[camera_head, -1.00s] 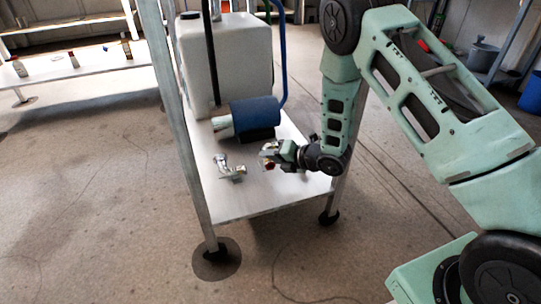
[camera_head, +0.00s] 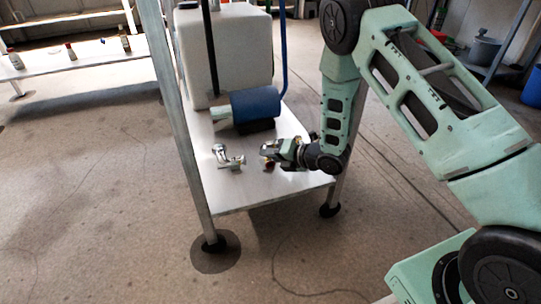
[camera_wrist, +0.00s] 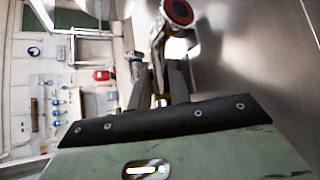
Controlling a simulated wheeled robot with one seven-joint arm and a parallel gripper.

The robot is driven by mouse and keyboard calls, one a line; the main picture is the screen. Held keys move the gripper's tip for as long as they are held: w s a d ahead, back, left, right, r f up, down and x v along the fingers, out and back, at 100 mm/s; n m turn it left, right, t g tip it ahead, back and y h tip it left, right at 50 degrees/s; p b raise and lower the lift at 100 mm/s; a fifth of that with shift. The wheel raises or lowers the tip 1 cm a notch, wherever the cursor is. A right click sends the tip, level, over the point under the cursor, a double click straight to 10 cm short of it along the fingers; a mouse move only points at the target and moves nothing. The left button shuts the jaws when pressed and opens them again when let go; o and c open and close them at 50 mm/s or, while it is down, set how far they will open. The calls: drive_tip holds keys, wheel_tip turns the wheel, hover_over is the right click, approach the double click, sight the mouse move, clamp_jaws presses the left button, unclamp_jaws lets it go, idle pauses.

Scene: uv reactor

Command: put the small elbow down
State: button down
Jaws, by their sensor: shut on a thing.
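The small elbow, a metal piece with a dark red end face, is in my gripper (camera_head: 273,155). The small elbow (camera_head: 268,164) shows only as a small dark red and metal bit below the jaws in the head view. In the wrist view the small elbow (camera_wrist: 178,12) is at the top, its round red face toward the camera. My gripper's two fingers (camera_wrist: 160,80) are closed around its lower part, which they partly hide. The gripper is low over the white shelf (camera_head: 245,195). I cannot tell whether the elbow touches the shelf.
A larger shiny metal elbow fitting (camera_head: 228,158) lies on the shelf just left of my gripper. Metal posts (camera_head: 187,150) flank the shelf. Bare shelf lies in front of the gripper.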

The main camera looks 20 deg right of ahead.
drive_tip(key=shift+f, duration=0.45)
drive_tip(key=c, duration=1.2)
unclamp_jaws()
drive_tip(key=shift+r, duration=0.1)
drive_tip(key=shift+c, duration=0.2)
drive_tip(key=shift+o, duration=0.2)
drive_tip(key=shift+s+d, duration=0.1)
